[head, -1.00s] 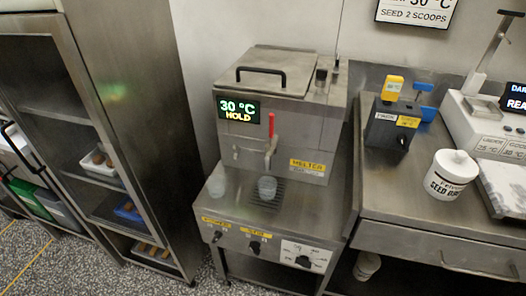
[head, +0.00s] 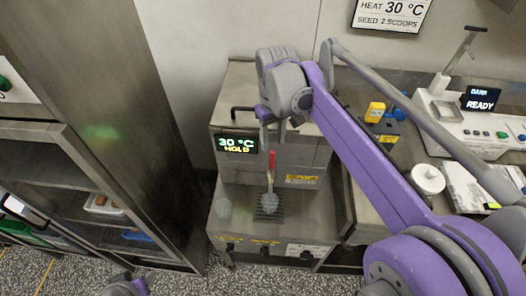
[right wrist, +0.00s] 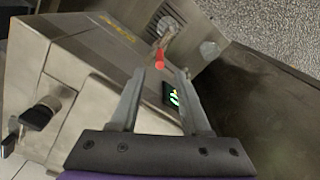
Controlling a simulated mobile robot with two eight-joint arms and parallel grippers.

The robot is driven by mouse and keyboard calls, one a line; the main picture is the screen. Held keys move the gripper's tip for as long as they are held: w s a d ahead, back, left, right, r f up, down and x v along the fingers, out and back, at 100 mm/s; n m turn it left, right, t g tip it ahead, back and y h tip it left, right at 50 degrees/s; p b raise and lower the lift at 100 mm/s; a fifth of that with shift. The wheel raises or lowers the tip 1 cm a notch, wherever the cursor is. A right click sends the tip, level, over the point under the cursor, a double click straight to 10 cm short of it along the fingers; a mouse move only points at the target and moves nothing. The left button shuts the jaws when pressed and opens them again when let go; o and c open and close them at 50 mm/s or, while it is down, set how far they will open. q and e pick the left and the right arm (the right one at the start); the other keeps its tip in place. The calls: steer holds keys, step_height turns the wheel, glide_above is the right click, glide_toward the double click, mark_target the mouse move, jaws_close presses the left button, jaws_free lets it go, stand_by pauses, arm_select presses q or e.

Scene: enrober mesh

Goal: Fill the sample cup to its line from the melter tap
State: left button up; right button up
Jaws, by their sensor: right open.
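The melter (head: 290,160) is a steel box with a green display reading 30 °C HOLD. Its tap has a red lever (head: 271,160), standing upright. A translucent cup (head: 267,204) sits under the tap on the drip grille; its fill level cannot be made out. My right gripper (head: 273,140) is open and empty, above the lever. In the right wrist view its fingertips (right wrist: 163,72) point towards the red lever (right wrist: 159,58), which shows between and just beyond them.
A steel cabinet (head: 85,150) with open shelves stands on the left. On the right counter are a white lidded pot (head: 428,179), a yellow device (head: 375,111) and a white machine (head: 460,125) reading READY. Knobs line the melter's front edge.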

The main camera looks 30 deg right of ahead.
mark_target(272, 165)
step_height(272, 165, down, 10)
steer(key=shift+s+r+b, duration=0.15)
steer(key=shift+r+b, duration=0.05)
steer(key=shift+b, duration=0.1)
jaws_close()
stand_by(1.4)
